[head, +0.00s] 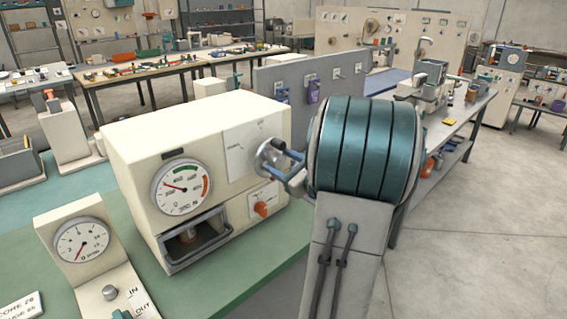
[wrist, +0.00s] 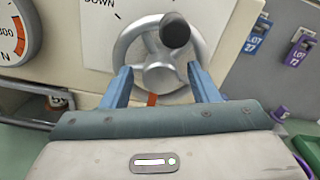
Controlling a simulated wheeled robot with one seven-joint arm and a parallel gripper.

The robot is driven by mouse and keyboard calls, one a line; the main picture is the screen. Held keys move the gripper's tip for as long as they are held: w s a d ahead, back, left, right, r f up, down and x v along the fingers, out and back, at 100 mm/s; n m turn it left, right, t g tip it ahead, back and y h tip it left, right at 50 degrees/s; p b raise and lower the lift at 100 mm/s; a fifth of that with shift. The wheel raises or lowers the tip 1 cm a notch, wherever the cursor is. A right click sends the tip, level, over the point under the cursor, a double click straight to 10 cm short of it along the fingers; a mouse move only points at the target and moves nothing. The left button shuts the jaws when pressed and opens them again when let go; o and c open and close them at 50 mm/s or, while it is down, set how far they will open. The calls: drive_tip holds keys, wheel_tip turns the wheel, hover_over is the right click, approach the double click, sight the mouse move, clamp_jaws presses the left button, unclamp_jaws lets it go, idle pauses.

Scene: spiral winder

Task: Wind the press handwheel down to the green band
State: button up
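The press (head: 165,130) is a cream box on the green bench. Its round dial gauge (head: 182,188) has a green band at the top and a red band at the right; the needle points left and slightly up, left of the green band. The silver handwheel (head: 268,154) is on the same front face, partly hidden by my gripper (head: 290,168). In the wrist view the handwheel (wrist: 160,48) has a dark knob (wrist: 175,32) at its upper right. My gripper (wrist: 159,72) is open, its blue fingers either side of the hub. I cannot tell whether they touch the wheel.
An orange knob (head: 262,208) sits below the handwheel, and an open bay (head: 195,240) below the gauge. A smaller gauge stand (head: 82,240) is at the front left. A grey panel with padlocks (head: 312,90) stands behind. Open floor (head: 490,220) lies to the right.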

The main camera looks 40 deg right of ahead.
drive_tip(key=c, duration=0.8)
drive_tip(key=shift+r+m+p, duration=0.1)
drive_tip(key=shift+m+p, duration=0.6)
drive_tip(key=shift+m, duration=0.4)
drive_tip(key=shift+d+m+p, duration=0.15)
drive_tip(key=shift+m+p, duration=0.8)
drive_tip(key=shift+m, duration=0.75)
drive_tip(key=o, duration=1)
